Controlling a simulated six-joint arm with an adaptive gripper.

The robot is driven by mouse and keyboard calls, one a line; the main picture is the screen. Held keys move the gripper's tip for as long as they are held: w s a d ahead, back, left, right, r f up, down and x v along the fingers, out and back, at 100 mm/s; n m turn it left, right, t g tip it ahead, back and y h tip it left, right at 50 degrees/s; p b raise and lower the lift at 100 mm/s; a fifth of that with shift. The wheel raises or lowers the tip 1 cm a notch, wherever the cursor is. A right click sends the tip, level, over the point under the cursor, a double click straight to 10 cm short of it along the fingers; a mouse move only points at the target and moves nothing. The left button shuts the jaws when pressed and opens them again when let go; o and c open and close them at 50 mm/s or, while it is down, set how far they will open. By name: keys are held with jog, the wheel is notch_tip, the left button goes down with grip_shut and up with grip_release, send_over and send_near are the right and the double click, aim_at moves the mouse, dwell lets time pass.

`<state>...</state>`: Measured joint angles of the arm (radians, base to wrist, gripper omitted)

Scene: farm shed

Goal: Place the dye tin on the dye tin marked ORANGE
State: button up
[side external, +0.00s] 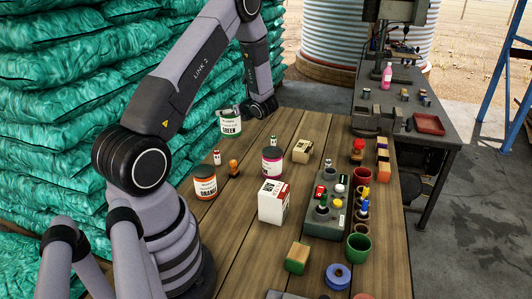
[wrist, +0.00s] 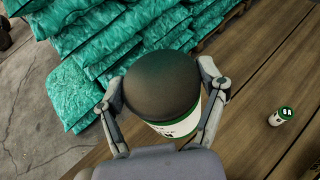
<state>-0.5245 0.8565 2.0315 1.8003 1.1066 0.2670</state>
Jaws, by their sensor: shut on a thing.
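The dye tin marked GREEN (side external: 231,125) has a white label and a dark lid. My gripper (wrist: 166,98) is shut on it, with one finger on each side of the tin (wrist: 188,122) in the wrist view. The tin is upright near the far left edge of the table, and I cannot tell how high it is above the boards. The dye tin marked ORANGE (side external: 205,184) stands upright at the table's left edge, nearer the camera than the held tin. Its dark lid is bare. It is not seen in the wrist view.
A magenta-banded tin (side external: 272,161), a white box (side external: 273,202) and an orange stamp-like piece (side external: 233,168) stand near the ORANGE tin. Stacked teal bags (side external: 70,90) rise beside the table.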

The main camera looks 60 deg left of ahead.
jog(key=s+d+r+n+g+h, duration=0.2)
jog(key=s+d+r+n+g, duration=0.1)
jog(key=s+d, duration=0.25)
jog(key=s+d+r+n+g+h, duration=0.1)
jog(key=s+d+r+n+g, duration=0.15)
jog(key=s+d+g, duration=0.35)
jog(key=shift+n+t+h, duration=0.4)
jog(key=shift+n+t, duration=0.25)
jog(key=shift+t, duration=0.25)
jog(key=f, duration=0.2)
jog(key=s+f, duration=0.1)
jog(key=f, duration=0.2)
jog(key=s+f, duration=0.1)
jog(key=f, duration=0.2)
jog(key=shift+a, duration=0.1)
jog(key=o, duration=1.2)
jog(key=shift+f, duration=0.1)
